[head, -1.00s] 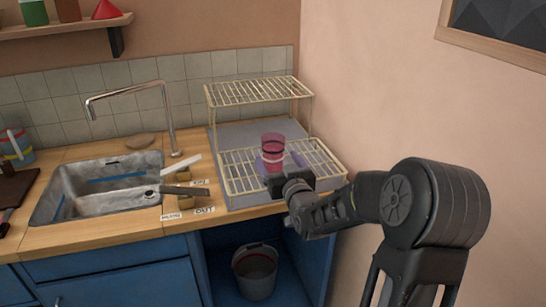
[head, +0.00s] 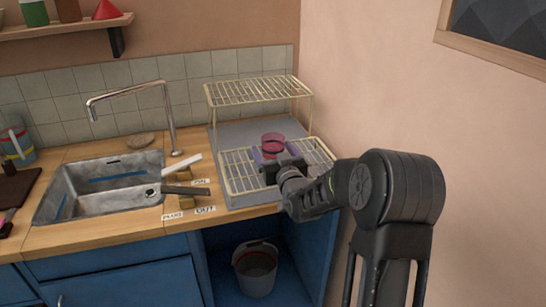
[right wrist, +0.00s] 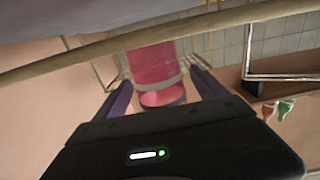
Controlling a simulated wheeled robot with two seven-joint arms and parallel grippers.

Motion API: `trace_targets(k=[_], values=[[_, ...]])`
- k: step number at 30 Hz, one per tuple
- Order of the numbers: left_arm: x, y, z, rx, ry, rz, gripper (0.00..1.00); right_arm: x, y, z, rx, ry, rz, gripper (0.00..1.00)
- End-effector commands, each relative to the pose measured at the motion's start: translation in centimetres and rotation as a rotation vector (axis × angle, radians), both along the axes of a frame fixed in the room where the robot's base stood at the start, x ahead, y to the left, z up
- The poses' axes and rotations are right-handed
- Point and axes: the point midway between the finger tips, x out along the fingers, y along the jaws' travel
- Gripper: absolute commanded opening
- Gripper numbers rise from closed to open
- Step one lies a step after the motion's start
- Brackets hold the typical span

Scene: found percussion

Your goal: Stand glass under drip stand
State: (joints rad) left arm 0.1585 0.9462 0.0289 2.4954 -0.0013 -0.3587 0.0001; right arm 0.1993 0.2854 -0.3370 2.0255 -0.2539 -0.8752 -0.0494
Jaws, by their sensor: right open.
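The pink glass (head: 273,141) is at the right of the counter, at the lower wire rack; its lower part is hidden by my right gripper in the head view. In the right wrist view the glass (right wrist: 155,68) is between the two fingers. My right gripper (head: 277,152) is open, with a purple finger on each side of the glass; I cannot tell if either touches it. The pale wire stand has a raised upper shelf (head: 258,91) and a low front rack (head: 240,176) on a grey mat (head: 232,134). My left gripper is not in view.
The metal sink (head: 75,198) and tall tap (head: 168,118) are left of the rack. A dark-handled tool (head: 187,190) and small labels lie between them. The wall is close on the right. A grey bucket (head: 256,271) stands below the counter.

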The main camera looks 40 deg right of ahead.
Motion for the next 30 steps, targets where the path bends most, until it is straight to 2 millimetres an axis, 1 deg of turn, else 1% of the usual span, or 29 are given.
trace_targets(k=[2,30], values=[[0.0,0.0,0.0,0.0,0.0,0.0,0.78,-0.01,0.0,0.01,0.0,0.0,0.0,0.82],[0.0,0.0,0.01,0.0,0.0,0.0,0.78,0.01,0.0,0.11,-0.001,-0.002,0.0,0.06]])
